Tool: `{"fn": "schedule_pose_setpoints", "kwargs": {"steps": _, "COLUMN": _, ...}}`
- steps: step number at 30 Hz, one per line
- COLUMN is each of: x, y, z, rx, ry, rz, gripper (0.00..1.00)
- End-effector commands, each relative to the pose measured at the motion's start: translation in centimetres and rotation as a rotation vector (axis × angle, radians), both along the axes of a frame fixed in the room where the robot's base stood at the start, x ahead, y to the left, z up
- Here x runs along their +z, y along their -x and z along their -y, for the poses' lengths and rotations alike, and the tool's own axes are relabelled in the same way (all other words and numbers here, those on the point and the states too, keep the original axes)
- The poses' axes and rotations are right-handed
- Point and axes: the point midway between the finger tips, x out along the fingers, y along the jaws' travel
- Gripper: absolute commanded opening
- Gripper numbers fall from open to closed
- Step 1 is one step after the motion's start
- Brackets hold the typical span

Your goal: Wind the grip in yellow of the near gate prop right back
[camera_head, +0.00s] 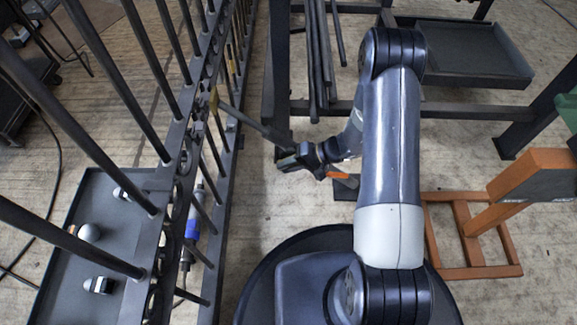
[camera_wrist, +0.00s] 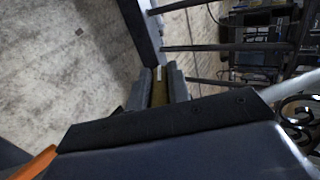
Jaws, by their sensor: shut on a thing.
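A grey tray (camera_head: 62,245) with several small items lies left beneath the gate. A tool with a blue band (camera_head: 192,222) stands by the lower bars. A dark rack (camera_head: 470,105) stands at the back, an orange frame (camera_head: 475,235) at right. Some floor is clear between gate and base.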

Motion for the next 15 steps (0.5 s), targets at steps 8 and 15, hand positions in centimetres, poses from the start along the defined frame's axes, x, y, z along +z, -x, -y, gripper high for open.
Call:
{"fn": "schedule_pose_setpoints", "kwargs": {"steps": 8, "x": -0.09, "y": 0.02, "z": 0.08, "rx": -0.003, "ry": -0.264, "rz": 0.007, "gripper": 0.0}}
{"fn": "schedule_pose_setpoints", "kwargs": {"steps": 15, "x": 0.01, "y": 0.04, "z": 0.01, "rx": -0.001, "ry": -0.477, "rz": 0.015, "gripper": 0.0}}
